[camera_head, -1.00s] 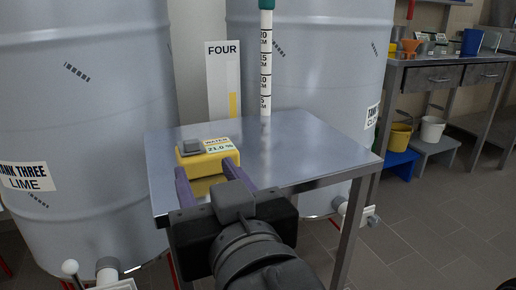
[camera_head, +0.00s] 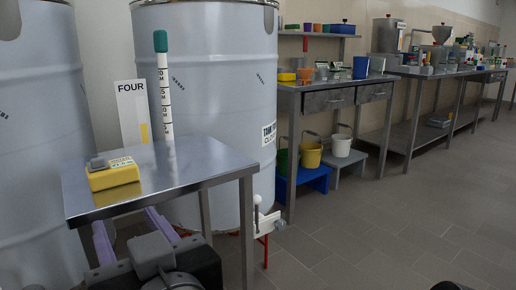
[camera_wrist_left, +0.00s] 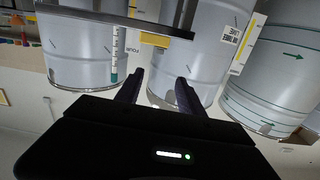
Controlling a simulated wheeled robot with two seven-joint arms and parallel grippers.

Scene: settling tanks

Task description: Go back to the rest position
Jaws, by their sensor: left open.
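My left gripper (camera_head: 132,230) is open and empty, its purple fingers apart, in front of the steel table (camera_head: 190,172) and below the level of its top. It also shows in the left wrist view (camera_wrist_left: 159,80), with nothing between the fingers. The yellow meter (camera_head: 113,175) with a grey block and a label on top sits on the table near its left front, apart from the gripper. My right gripper does not show.
A white tube with a green cap (camera_head: 164,90) stands upright at the table's back, beside the FOUR board (camera_head: 131,112). Large grey tanks (camera_head: 215,90) stand behind. A workbench (camera_head: 330,98) with buckets beneath is further right. Open tiled floor (camera_head: 390,225) lies at the right.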

